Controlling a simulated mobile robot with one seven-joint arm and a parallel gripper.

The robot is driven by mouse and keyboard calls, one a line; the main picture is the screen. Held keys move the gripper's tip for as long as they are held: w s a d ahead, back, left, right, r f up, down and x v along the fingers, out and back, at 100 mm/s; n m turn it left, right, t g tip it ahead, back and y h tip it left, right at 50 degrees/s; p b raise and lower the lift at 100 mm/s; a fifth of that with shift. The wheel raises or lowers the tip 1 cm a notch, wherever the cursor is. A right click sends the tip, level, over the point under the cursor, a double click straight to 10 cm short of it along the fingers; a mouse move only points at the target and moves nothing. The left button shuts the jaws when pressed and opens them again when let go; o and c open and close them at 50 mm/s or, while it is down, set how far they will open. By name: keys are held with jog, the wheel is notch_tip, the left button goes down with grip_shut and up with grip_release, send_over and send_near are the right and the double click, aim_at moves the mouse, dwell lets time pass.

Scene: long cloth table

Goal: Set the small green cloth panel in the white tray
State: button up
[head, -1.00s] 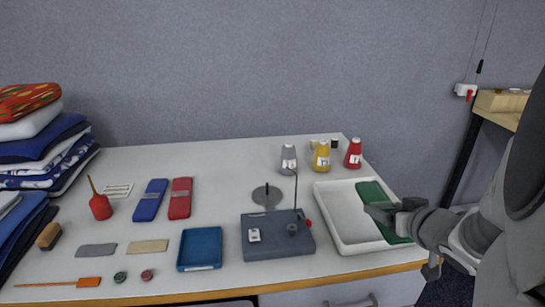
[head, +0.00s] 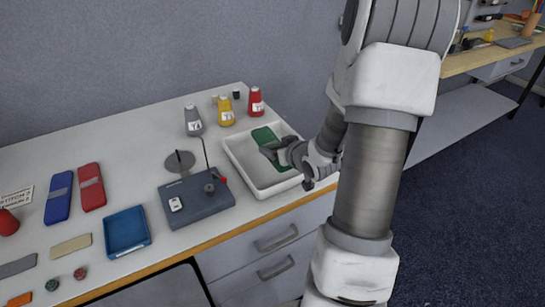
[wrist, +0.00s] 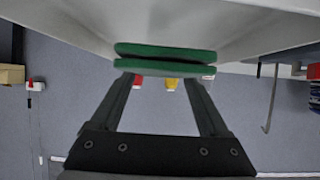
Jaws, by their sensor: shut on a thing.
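The small green cloth panel (head: 264,134) is inside the outline of the white tray (head: 244,163), toward its back and right. My gripper (head: 268,151) reaches over the tray from the right and is shut on the panel. In the wrist view the green panel (wrist: 165,50) lies across both fingertips, with pale tray surface (wrist: 60,14) close beyond it. The gripper hides part of the panel in the head view, and I cannot tell whether the panel touches the tray floor.
A grey-blue box with a thin rod (head: 205,200) stands just left of the tray. A blue tray (head: 127,231) is further left. The table's front edge runs close below the white tray.

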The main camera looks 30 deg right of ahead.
jog(key=shift+x, duration=0.95)
jog(key=shift+d+f+b, duration=0.15)
jog(key=shift+f+b, duration=0.6)
jog(key=shift+f, duration=1.25)
jog(key=shift+f+b, duration=0.3)
jog(key=o, duration=1.4)
jog(key=shift+r, duration=0.1)
jog(key=shift+r, duration=0.1)
